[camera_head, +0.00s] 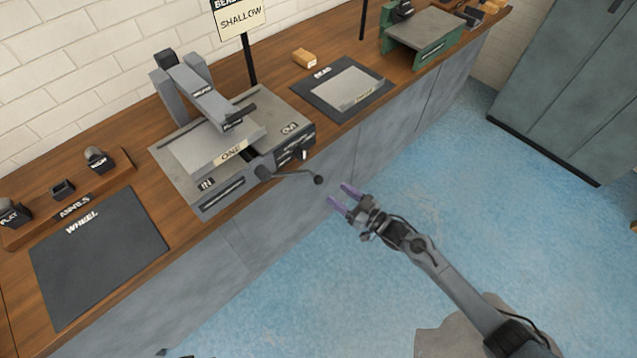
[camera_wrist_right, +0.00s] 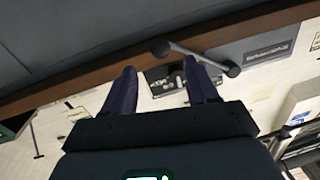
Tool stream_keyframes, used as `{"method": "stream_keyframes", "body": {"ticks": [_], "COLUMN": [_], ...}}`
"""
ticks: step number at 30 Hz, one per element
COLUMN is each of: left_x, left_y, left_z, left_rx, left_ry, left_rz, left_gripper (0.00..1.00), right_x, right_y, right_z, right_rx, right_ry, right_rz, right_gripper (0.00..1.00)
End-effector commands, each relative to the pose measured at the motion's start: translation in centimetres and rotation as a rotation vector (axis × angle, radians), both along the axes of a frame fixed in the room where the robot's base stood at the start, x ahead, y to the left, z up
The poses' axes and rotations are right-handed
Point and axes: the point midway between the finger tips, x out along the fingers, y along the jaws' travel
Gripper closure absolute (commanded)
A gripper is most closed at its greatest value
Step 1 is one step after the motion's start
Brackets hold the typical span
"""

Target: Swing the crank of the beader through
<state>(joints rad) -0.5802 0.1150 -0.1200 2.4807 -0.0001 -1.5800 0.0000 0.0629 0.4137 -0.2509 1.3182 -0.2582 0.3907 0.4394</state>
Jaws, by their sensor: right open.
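The beader (camera_head: 185,180) is a grey machine on the wooden bench, with a sheet marked ONE (camera_head: 205,150) lying on its bed beneath its arm. Its crank (camera_head: 290,173) sticks out from the front toward the right and ends in a dark round knob (camera_head: 318,180). My right gripper (camera_head: 338,193) is open and empty, just right of the knob and apart from it. In the right wrist view the crank (camera_wrist_right: 195,57) crosses beyond the open fingertips (camera_wrist_right: 159,64). My left gripper is not in view.
A dark mat marked WHEEL (camera_head: 100,255) and a rack of anvils (camera_head: 75,200) are at the left. A mat marked BEAD (camera_head: 318,88) with a sheet is right of the beader. A SHALLOW sign (camera_head: 240,20) stands behind. The blue floor (camera_head: 430,160) is open around my right arm.

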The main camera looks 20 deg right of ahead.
Motion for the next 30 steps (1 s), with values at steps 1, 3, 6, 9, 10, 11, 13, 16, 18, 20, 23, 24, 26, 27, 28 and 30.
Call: {"method": "stream_keyframes", "body": {"ticks": [1, 3, 6, 9, 10, 11, 13, 16, 18, 20, 23, 24, 26, 27, 28, 30], "left_x": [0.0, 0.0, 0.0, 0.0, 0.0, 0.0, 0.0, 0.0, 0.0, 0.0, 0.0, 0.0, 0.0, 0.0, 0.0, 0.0], "left_y": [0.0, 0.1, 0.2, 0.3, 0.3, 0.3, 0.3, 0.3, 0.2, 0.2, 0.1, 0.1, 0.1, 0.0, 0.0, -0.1], "left_z": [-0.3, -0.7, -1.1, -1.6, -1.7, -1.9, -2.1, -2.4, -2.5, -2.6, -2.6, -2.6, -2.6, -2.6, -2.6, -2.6], "left_rx": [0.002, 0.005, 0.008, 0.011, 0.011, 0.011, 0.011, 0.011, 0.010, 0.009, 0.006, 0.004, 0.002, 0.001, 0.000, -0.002], "left_ry": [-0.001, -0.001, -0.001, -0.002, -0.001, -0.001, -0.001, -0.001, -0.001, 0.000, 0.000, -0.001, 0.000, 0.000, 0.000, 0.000], "left_rz": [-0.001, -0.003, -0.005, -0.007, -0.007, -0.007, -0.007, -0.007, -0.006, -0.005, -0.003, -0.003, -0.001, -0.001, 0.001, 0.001], "left_gripper": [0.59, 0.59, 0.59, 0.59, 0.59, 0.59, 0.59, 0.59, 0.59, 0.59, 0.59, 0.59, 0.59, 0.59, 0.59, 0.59], "right_x": [0.7, 1.7, 3.2, 4.6, 5.0, 5.3, 6.1, 7.0, 7.4, 7.7, 7.8, 7.9, 7.9, 7.9, 7.9, 7.9], "right_y": [0.4, 1.0, 1.8, 2.6, 2.8, 3.0, 3.4, 3.9, 4.2, 4.3, 4.4, 4.4, 4.5, 4.5, 4.5, 4.5], "right_z": [0.0, -0.1, -0.1, -0.1, -0.1, -0.1, -0.1, -0.1, 0.0, 0.0, 0.0, 0.0, 0.0, 0.0, 0.0, 0.0], "right_rx": [0.001, 0.001, 0.001, 0.001, 0.001, 0.001, 0.000, 0.000, 0.001, 0.001, 0.000, 0.000, 0.000, 0.000, 0.000, 0.000], "right_ry": [-0.004, -0.003, -0.002, -0.003, -0.002, -0.002, -0.001, -0.001, -0.001, -0.001, 0.001, 0.001, 0.001, 0.001, 0.001, 0.001], "right_rz": [0.001, 0.000, 0.001, 0.000, 0.001, 0.001, 0.000, 0.000, 0.001, 0.001, 0.000, 0.000, 0.000, 0.000, 0.000, 0.000], "right_gripper": [0.42, 0.42, 0.42, 0.42, 0.42, 0.42, 0.42, 0.42, 0.42, 0.42, 0.42, 0.42, 0.42, 0.42, 0.42, 0.42]}}
